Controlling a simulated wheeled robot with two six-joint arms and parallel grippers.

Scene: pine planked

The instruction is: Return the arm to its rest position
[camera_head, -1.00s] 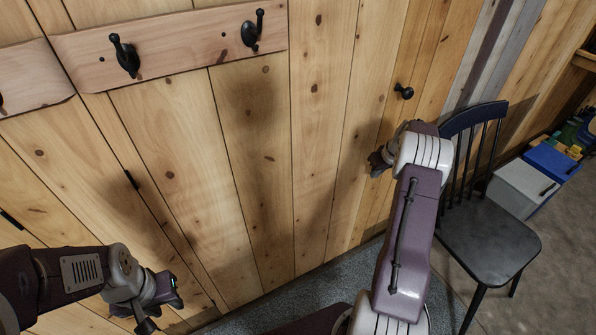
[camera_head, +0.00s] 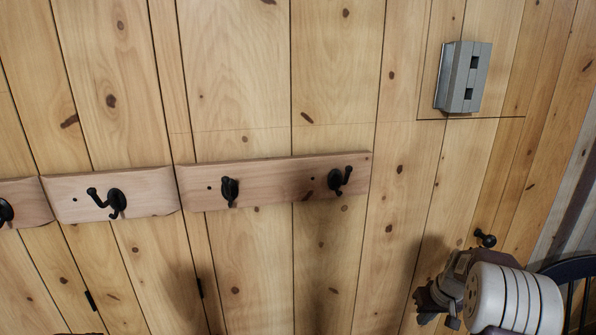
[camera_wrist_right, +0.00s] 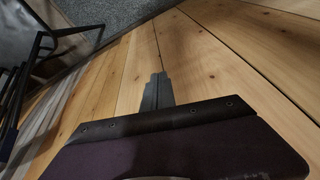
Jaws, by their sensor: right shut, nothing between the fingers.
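My right gripper (camera_head: 428,304) shows at the lower right of the head view, below and left of a black door knob (camera_head: 485,239). The pale, ringed wrist of my right arm (camera_head: 512,300) is beside it, and the rest of that arm is cut off by the lower edge. In the right wrist view the fingers (camera_wrist_right: 157,88) are together with nothing between them, in front of the plank wall (camera_wrist_right: 215,60). My left gripper is not in the head view.
Wooden rails with black hooks (camera_head: 272,182) run along the pine wall. A grey switch box (camera_head: 463,77) is at upper right. A dark chair (camera_head: 570,268) is partly visible at the right edge and also shows in the wrist view (camera_wrist_right: 40,50), beside grey flooring (camera_wrist_right: 125,15).

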